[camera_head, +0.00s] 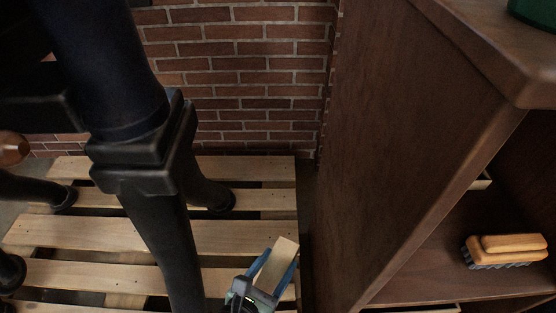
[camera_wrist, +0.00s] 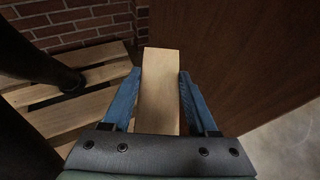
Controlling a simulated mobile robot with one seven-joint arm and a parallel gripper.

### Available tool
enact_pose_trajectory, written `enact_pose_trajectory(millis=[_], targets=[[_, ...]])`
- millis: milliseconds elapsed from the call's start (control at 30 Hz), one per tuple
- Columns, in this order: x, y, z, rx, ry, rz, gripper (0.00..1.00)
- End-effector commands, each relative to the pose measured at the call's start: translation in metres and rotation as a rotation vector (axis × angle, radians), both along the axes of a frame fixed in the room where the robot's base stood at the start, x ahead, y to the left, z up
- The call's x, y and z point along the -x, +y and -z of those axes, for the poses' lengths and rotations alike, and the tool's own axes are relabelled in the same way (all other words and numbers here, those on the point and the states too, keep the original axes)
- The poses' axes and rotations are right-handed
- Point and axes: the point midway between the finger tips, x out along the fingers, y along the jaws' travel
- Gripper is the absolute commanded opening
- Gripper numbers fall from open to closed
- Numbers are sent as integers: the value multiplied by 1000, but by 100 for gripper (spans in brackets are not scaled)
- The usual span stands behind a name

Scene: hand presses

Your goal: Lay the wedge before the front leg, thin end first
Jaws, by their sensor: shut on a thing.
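My gripper (camera_head: 272,268) is shut on a pale wooden wedge (camera_head: 280,260), low in the head view. In the wrist view the wedge (camera_wrist: 160,88) stands between the two blue fingers and points away from me; its taper is hard to judge. The black press has several legs on a slatted pallet. Its nearest leg (camera_head: 160,235) is left of my gripper, with its foot out of view. Another leg (camera_head: 205,188) ends in a round foot farther back; it also shows in the wrist view (camera_wrist: 38,62). The wedge is apart from both legs.
The wooden pallet (camera_head: 85,232) has open gaps between slats. A brown cabinet (camera_head: 400,120) rises close on the right, with a brush (camera_head: 506,250) on its shelf. A brick wall (camera_head: 235,75) stands behind. Free room between nearest leg and cabinet is narrow.

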Motion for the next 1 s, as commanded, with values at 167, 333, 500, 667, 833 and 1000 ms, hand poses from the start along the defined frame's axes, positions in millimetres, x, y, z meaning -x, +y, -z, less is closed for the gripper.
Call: enact_pose_trajectory(millis=[167,333,500,667,833,1000], targets=[[-11,-4,-78,-5,-8,-122,4],[-12,-3,-127,2,-1,-194,4],[-10,-3,-151,8,-8,-210,4],[-6,-3,-178,14,-15,-229,4],[-2,-2,-207,17,-22,-256,4],[3,-1,-235,19,-27,-287,4]])
